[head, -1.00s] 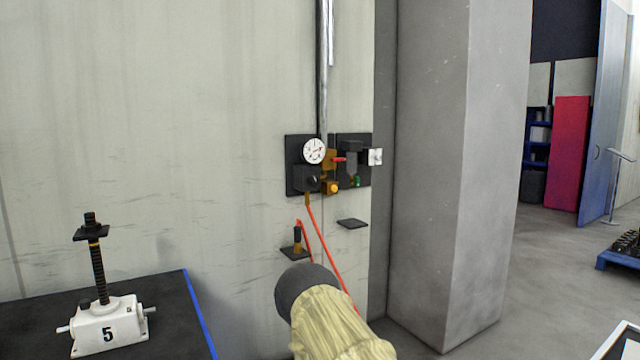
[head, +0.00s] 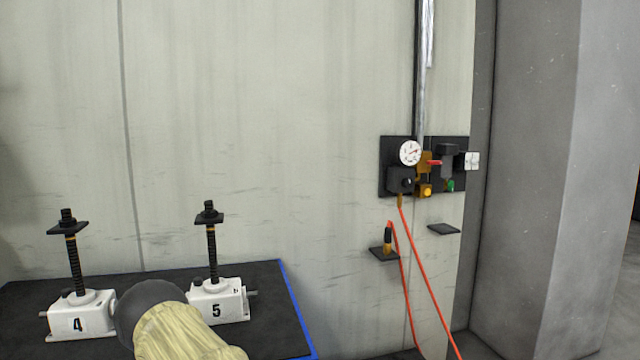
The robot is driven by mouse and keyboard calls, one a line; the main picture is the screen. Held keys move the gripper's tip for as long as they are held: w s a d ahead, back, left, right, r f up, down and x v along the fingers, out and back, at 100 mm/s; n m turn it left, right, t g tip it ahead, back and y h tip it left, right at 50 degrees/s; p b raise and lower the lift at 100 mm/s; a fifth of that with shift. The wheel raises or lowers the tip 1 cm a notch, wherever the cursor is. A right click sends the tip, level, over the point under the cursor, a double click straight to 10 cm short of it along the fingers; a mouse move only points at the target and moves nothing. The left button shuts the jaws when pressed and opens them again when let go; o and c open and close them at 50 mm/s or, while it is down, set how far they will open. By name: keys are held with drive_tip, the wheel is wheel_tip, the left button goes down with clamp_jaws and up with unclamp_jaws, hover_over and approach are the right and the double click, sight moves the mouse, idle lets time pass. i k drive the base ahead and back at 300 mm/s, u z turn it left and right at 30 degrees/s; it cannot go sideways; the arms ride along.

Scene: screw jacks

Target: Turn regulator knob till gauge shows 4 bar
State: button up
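The round white gauge (head: 410,152) with a red needle is mounted on a dark panel (head: 389,146) on the wall, right of centre; its reading is too small to tell. A black regulator knob (head: 407,184) shows on the dark block just below the gauge. A red lever (head: 434,162), a yellow button-like part (head: 426,191) and a green part (head: 450,186) sit to the right on the same panel. My arm shows at the bottom left, well away from the panel. My gripper is not visible.
Screw jacks marked 4 (head: 80,318) and 5 (head: 217,302) stand on a dark, blue-edged table (head: 272,290) at lower left. A red hose (head: 422,278) hangs below the panel. Small shelves hold a tool (head: 388,240) and an empty spot (head: 443,229). A grey pillar (head: 540,180) stands right.

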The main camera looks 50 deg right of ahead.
sight(407, 183)
drive_tip(key=u, duration=0.7)
drive_tip(key=k, duration=0.9)
drive_tip(key=z, duration=1.95)
